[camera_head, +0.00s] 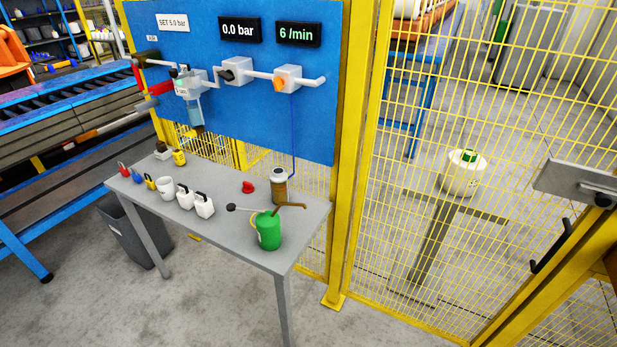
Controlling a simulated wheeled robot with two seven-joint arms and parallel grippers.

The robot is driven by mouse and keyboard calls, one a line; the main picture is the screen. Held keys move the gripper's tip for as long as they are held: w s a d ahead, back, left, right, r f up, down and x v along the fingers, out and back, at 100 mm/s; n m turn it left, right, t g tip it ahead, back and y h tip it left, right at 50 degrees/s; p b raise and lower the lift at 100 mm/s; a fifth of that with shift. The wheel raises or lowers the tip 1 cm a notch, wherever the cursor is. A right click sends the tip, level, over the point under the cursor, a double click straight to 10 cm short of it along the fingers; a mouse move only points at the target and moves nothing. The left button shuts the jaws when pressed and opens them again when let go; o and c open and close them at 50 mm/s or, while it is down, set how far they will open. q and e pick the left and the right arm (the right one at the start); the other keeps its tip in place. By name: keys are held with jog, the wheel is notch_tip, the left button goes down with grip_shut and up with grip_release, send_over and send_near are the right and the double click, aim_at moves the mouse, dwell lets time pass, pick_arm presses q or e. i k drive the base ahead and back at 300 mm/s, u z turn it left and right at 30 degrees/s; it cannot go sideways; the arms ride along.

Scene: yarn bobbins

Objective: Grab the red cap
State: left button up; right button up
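A small red cap (248,187) lies on the grey table (220,235), towards its back right part. It stands apart from the things around it. A brown jar with a pale lid (279,186) is just to its right. A green oil can (268,229) with a brown spout is in front of it to the right. Neither of my grippers is in view.
White containers (195,201), a white cup (165,187) and padlocks (137,176) stand on the table's left part. A blue panel (245,115) with pipes rises behind. Yellow mesh fencing (440,235) stands to the right. A dark bin (130,232) is beside the table.

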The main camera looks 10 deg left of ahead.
aim_at(248, 188)
jog(key=z, duration=0.8)
jog(key=i, duration=1.45)
jog(key=u, duration=0.3)
